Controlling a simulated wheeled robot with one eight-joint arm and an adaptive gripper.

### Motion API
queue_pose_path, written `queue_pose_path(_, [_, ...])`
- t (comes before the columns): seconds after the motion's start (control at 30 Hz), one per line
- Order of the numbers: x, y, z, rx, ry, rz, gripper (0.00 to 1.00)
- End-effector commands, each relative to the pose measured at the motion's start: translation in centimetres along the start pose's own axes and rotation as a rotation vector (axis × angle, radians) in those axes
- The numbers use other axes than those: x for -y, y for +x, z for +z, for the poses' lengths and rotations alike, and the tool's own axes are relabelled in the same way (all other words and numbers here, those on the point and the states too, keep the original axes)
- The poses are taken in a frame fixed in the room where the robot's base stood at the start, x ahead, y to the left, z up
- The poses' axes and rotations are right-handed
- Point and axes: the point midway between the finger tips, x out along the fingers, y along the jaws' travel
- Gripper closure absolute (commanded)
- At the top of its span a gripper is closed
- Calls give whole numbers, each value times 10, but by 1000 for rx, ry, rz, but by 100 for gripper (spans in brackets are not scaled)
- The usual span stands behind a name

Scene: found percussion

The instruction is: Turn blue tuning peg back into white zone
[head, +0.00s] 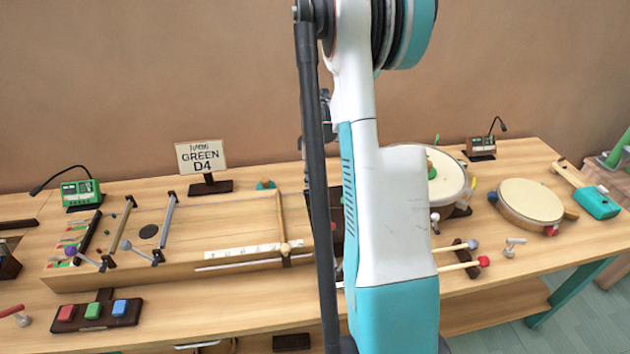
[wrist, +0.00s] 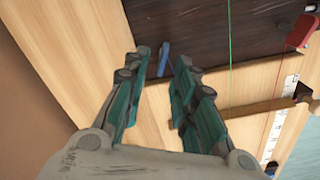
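In the wrist view, the blue tuning peg (wrist: 165,58) is a small blue piece at the lower edge of a dark brown board (wrist: 205,25). My gripper (wrist: 162,68) has teal fingers spread apart. The peg shows in the gap between the fingertips, and I see no clear contact; the depth between them is hard to tell. A red peg (wrist: 300,32) sits at the right end of the dark board. I cannot make out a white zone by the blue peg. In the head view, my arm hides the gripper and the blue peg.
A wooden bridge (wrist: 262,105), a green string (wrist: 229,60) and a white scale strip (wrist: 282,120) lie right of my fingers. In the head view, a "GREEN D4" sign (head: 201,156) stands behind the long box (head: 160,279). Drums (head: 531,201) and mallets (head: 460,266) are right.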

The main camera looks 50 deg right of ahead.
Motion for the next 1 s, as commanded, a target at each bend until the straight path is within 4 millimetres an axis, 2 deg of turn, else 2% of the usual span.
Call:
queue_pose_path(0.3, [0, -64, 0, 0, 0, 0, 75])
queue_pose_path(0.5, [0, -93, 0, 0, 0, 0, 75])
queue_pose_path(0.7, [0, -103, 0, 0, 0, 0, 75])
queue_pose_path(1.0, [0, -103, 0, 0, 0, 0, 75])
